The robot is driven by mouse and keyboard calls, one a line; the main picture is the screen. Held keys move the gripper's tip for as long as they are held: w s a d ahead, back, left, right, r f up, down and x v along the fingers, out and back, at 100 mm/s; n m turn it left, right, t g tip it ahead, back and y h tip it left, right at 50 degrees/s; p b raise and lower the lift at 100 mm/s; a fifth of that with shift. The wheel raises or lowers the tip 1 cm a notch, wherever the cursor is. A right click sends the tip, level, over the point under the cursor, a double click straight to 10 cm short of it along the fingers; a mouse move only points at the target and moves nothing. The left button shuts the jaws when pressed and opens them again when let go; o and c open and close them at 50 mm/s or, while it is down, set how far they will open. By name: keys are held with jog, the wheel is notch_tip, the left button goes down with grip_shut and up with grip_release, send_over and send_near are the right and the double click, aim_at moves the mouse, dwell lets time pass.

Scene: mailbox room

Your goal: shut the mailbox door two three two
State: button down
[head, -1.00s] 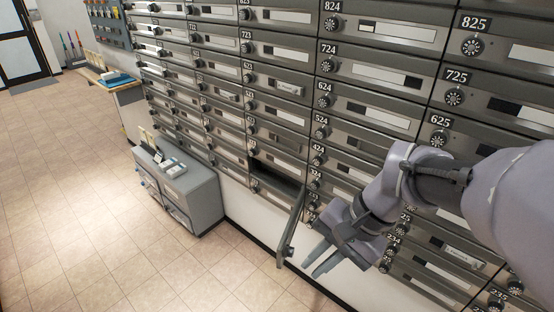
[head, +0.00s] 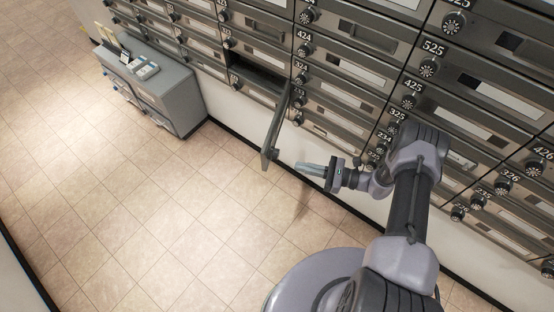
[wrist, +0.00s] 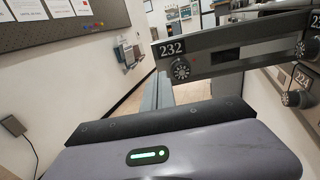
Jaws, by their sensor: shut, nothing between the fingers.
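My gripper (head: 302,167) is shut and empty. In the head view it lies just right of the door's free end, with a small gap in the picture. Its fingers (wrist: 158,92) point forward in the wrist view, left of the door's dial; contact cannot be told.
Closed mailboxes (head: 345,75) with dials fill the wall around the open one. A grey cabinet (head: 160,90) with small items on top stands against the wall at left. The tiled floor (head: 150,210) in front is clear.

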aim_at(267, 159)
jog(key=b+x, duration=0.1)
jog(key=x, duration=0.7)
jog(key=shift+a+f+b, duration=0.1)
jog(key=shift+f+b, duration=0.05)
jog(key=shift+b, duration=0.2)
jog(key=shift+w+a, duration=0.2)
jog(key=shift+a, duration=0.3)
